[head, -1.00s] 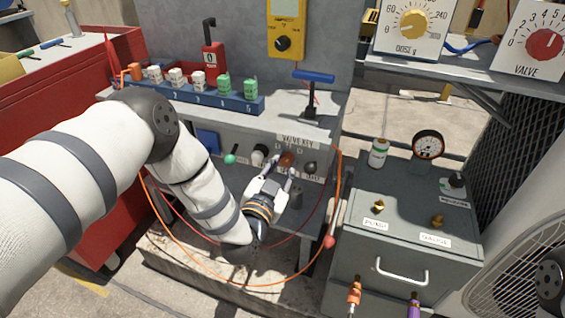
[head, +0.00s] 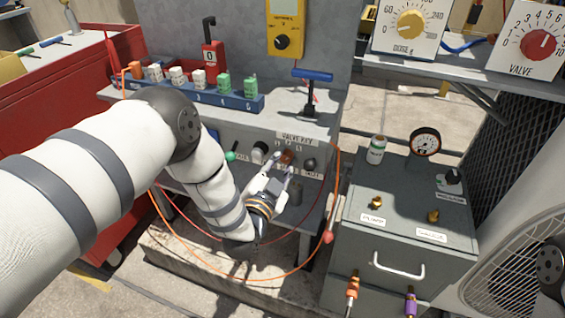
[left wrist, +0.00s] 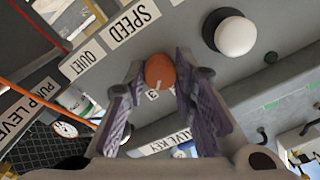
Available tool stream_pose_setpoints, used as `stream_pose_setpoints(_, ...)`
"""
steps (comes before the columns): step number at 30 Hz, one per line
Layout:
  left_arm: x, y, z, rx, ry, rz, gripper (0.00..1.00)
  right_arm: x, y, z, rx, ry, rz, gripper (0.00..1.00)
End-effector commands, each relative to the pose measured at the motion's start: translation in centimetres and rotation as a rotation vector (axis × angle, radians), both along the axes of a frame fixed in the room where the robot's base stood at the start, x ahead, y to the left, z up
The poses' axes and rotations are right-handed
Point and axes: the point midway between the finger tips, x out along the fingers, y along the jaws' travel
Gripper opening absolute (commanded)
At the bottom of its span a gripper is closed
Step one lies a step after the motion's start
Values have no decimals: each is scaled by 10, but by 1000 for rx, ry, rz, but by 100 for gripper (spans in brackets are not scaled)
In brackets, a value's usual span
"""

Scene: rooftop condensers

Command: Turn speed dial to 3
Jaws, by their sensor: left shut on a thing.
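The speed dial is an orange knob (head: 287,158) on the grey front panel (head: 228,140) under the bench top. My left gripper (head: 283,162) is at the panel with its fingers on both sides of the knob. In the left wrist view the orange dial (left wrist: 160,71) sits between the two finger pads of my left gripper (left wrist: 160,85), which is shut on it. A SPEED label (left wrist: 133,22) and a QUIET label (left wrist: 82,61) are beside it. The fingers cover part of the dial's scale, and I cannot read its setting. My right gripper is not in view.
A white-capped knob (left wrist: 235,35) is close beside the dial. An orange hose (head: 334,190) hangs in front. A grey pump box (head: 405,210) stands to the right.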

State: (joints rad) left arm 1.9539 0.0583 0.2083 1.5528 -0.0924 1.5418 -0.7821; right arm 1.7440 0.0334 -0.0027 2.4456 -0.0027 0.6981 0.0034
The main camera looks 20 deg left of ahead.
Motion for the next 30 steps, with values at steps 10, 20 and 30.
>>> stream_pose_setpoints(10, 0, 0, -1, 0, 2, 1, 44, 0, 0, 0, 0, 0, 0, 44)
stream_pose_setpoints(20, -51, 1, -2, 0, 8, -1, 44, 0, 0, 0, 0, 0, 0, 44)
stream_pose_setpoints(30, -117, 4, -1, 0, 4, 0, 44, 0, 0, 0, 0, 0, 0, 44)
